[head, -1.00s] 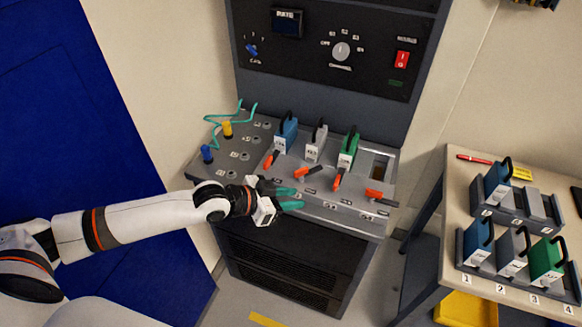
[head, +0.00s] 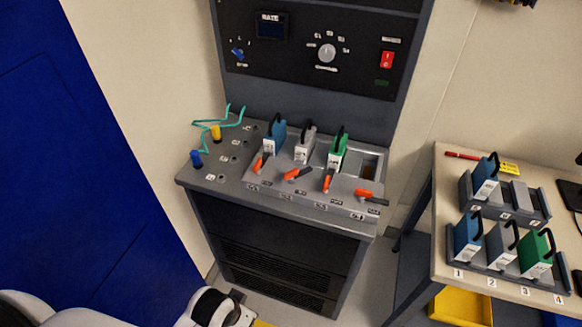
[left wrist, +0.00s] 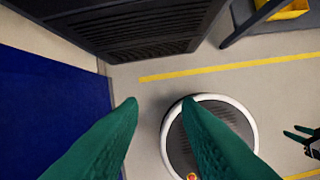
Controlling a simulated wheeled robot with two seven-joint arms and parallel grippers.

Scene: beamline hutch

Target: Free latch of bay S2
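The sloped console panel (head: 235,188) holds a blue module (head: 274,140), a grey module (head: 304,150) and a green module (head: 337,152) in a row, with an open slot (head: 370,166) at the right. Orange-handled latches sit in front. The second latch (head: 293,174), before the grey module, lies sideways; the first (head: 259,162) and third (head: 327,182) point toward the front, and the fourth (head: 364,193) lies sideways. Bay labels are too small to read. My left gripper (left wrist: 162,102) is open and empty, low in front of the console. My right gripper (left wrist: 300,135) appears open, at the wrist view's right edge.
A side table (head: 446,190) at right carries racks with blue, grey and green modules and a red pen (head: 461,155). A yellow bin (head: 462,307) is under it. Blue and yellow plugs with green cable stand at the console's left.

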